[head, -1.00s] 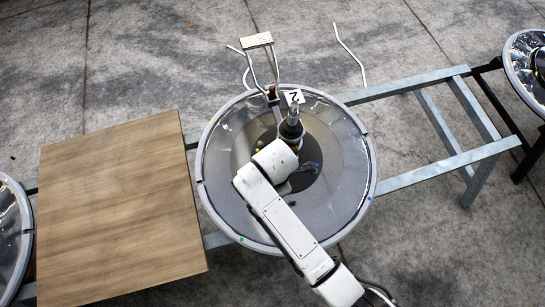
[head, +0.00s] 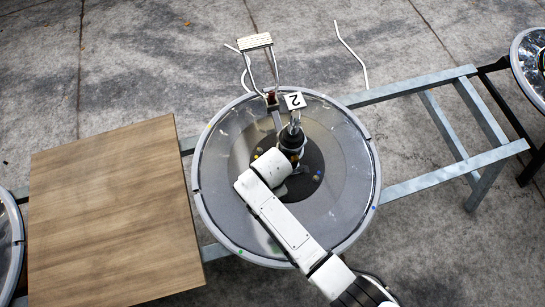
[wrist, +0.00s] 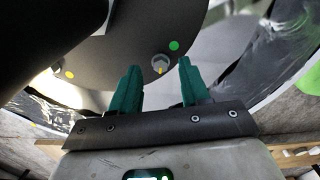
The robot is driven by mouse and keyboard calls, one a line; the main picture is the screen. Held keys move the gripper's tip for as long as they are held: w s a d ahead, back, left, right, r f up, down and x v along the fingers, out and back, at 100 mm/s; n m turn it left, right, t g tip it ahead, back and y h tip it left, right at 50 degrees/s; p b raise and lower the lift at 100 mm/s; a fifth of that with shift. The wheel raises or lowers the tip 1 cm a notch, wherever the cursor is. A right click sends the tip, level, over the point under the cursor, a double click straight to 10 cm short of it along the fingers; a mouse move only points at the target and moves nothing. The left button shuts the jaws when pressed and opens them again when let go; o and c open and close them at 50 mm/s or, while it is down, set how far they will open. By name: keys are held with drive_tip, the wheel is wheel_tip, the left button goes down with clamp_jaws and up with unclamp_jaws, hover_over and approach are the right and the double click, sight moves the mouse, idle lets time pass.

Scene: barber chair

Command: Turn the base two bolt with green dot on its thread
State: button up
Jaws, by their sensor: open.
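Base two is the round grey dish (head: 225,205) with a white card marked 2 (head: 294,101) at its back rim. In the wrist view a small pale bolt (wrist: 160,63) with a yellow mark on its end stands on the dark disc (wrist: 205,25). A green dot (wrist: 174,46) lies right beside it. My gripper (wrist: 160,70) is open, its two green fingers pointing toward the bolt, one on either side in the picture. I cannot tell whether they touch it. In the head view my white arm reaches over the dish and hides the fingers and this bolt.
A yellow dot (wrist: 69,75) marks another spot on the disc. In the head view a wooden board (head: 110,215) lies left of the dish and a grey metal frame (head: 435,175) extends right. A footrest (head: 255,42) rises behind. More round bases show at both edges.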

drive_tip(key=shift+f, duration=0.65)
drive_tip(key=shift+c, duration=0.4)
clamp_jaws()
